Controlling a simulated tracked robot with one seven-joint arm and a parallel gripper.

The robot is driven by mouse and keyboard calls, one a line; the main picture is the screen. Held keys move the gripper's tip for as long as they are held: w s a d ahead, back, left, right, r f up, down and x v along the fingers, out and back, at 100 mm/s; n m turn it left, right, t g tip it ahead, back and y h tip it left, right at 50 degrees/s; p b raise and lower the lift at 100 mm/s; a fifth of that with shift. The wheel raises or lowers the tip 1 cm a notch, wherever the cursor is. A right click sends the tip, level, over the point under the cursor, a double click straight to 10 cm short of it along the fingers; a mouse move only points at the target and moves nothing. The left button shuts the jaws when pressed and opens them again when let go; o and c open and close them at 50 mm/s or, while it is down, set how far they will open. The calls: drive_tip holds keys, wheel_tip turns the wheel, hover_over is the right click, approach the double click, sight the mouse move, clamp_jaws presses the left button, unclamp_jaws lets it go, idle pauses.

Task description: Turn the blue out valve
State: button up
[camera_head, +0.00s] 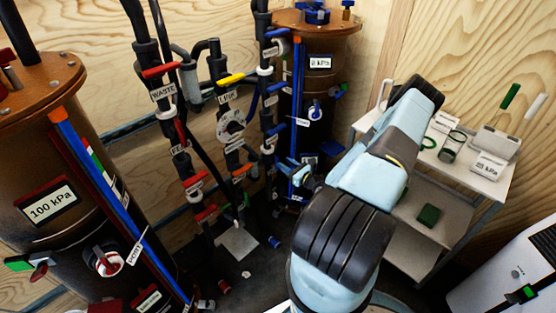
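Several blue valve handles sit on the dark pipework left of the far brown tank (325,75). An upper blue handle (277,33), a middle blue handle (276,87) and a lower blue handle (277,125) show on its right-hand pipe. Their small labels are too blurred to tell which one is the out valve. My arm reaches in from the bottom centre. My gripper (303,172) is near the lower part of the far tank, beside the blue vertical strip. It is small and partly hidden by my arm, so its fingers and any contact with a valve cannot be made out.
A near brown tank (45,160) marked 100 kPa stands at the left. Pipes with red handles (160,71) and a yellow handle (230,78) stand between the tanks. A white cart (465,176) stands right of my arm, with a white cabinet (510,270) at the lower right.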

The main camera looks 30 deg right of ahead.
sight(278, 170)
drive_tip(key=shift+x, duration=2.6)
clamp_jaws()
